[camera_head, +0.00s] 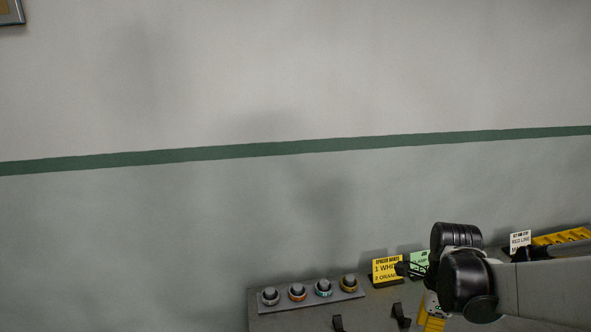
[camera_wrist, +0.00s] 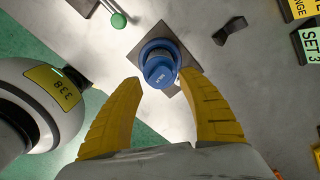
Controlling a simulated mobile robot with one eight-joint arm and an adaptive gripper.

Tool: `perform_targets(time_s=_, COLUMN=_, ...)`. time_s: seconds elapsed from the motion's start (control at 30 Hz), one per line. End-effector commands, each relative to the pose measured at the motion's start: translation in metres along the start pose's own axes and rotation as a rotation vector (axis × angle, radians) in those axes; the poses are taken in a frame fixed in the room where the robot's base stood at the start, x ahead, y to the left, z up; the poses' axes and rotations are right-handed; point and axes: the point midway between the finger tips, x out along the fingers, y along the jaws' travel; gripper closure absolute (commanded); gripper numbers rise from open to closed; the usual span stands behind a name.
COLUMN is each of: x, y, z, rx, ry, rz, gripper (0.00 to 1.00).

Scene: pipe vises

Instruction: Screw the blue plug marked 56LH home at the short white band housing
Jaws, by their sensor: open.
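A blue plug (camera_wrist: 160,68) with a wide round flange stands on a dark square plate in the wrist view. Small pale lettering shows on its top but is too small to read surely. My gripper (camera_wrist: 160,77) is open, with its two yellow fingers on either side of the plug's near part. I cannot tell whether they touch it. A large white rounded body (camera_wrist: 70,98) with a yellow label stands at the left; I cannot tell whether it is the short white band housing. In the head view my arm covers much of the bench's right side.
A grey strip (camera_head: 310,301) at the bench's back holds several ringed fittings. A yellow sign (camera_head: 386,271) and a white sign (camera_head: 520,240) stand to its right. In the wrist view a green knob (camera_wrist: 118,20) and a dark block (camera_wrist: 230,32) flank the plug.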

Motion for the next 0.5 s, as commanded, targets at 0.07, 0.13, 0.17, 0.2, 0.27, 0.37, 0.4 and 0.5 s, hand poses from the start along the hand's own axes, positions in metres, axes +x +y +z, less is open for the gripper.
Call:
perform_targets(time_s=0.07, x=0.0, y=0.0, z=0.0, rx=0.039, ry=0.0, rz=0.0, gripper=0.53)
perform_targets(time_s=0.13, x=0.0, y=0.0, z=0.0, rx=0.048, ry=0.0, rz=0.0, gripper=0.53)
perform_targets(time_s=0.17, x=0.0, y=0.0, z=0.0, rx=0.048, ry=0.0, rz=0.0, gripper=0.53)
perform_targets(time_s=0.2, x=0.0, y=0.0, z=0.0, rx=0.047, ry=0.0, rz=0.0, gripper=0.53)
perform_targets(time_s=0.27, x=0.0, y=0.0, z=0.0, rx=0.047, ry=0.0, rz=0.0, gripper=0.53)
perform_targets(time_s=0.37, x=0.0011, y=0.0, z=0.0, rx=0.046, ry=0.0, rz=0.0, gripper=0.53)
perform_targets(time_s=0.4, x=0.0026, y=0.0, z=0.0, rx=0.045, ry=0.0, rz=0.0, gripper=0.53)
perform_targets(time_s=0.5, x=0.0092, y=0.0, z=0.0, rx=0.045, ry=0.0, rz=0.0, gripper=0.53)
